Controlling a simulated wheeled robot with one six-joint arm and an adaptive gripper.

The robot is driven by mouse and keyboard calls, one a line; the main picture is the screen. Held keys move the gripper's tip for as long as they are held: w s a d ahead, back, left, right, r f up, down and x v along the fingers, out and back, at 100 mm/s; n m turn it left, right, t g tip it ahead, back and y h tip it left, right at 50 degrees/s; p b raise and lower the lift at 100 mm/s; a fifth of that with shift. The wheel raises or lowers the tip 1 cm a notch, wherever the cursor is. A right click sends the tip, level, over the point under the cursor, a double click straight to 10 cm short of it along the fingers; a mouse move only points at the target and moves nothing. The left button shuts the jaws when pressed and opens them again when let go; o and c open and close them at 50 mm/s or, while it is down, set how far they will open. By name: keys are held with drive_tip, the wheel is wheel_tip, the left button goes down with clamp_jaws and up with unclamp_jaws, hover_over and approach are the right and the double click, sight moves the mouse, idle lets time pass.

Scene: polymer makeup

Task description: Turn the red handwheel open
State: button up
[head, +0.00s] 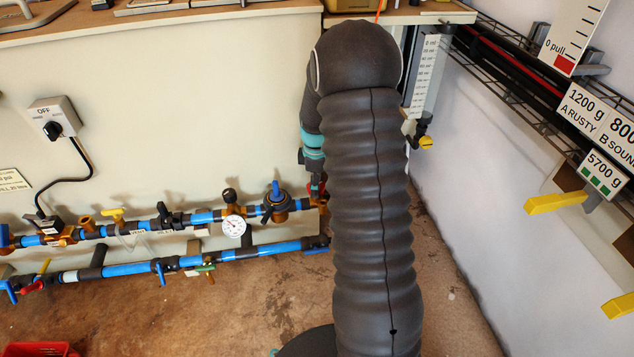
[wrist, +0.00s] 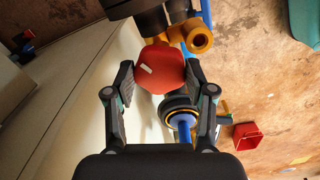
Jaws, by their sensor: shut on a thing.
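The red handwheel (wrist: 160,70) shows in the wrist view as a rounded red knob with a pale mark on its face. My gripper (wrist: 160,82) has one finger on each side of it and is shut on it. In the head view my arm hides most of the handwheel and the gripper (head: 316,188), at the right end of the upper blue pipe (head: 205,217). The handwheel sits beside a brass fitting (wrist: 197,40) in the wrist view.
A blue-handled valve (head: 277,200) and a round gauge (head: 234,226) sit just left of my gripper. A lower blue pipe (head: 215,257) runs below. The wall (head: 460,190) with yellow levers (head: 556,203) is at right. A red bin (wrist: 246,136) stands on open floor.

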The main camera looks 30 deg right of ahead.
drive_tip(key=n, duration=0.5)
drive_tip(key=shift+f+n, duration=0.1)
drive_tip(key=shift+n, duration=0.2)
drive_tip(key=shift+s+a+n+p, duration=0.1)
drive_tip(key=shift+n+p, duration=0.2)
drive_tip(key=shift+n, duration=1.9)
drive_tip(key=o, duration=1.2)
drive_tip(key=shift+c, duration=0.2)
drive_tip(key=shift+r, duration=0.4)
wheel_tip(320, 180, up, 11)
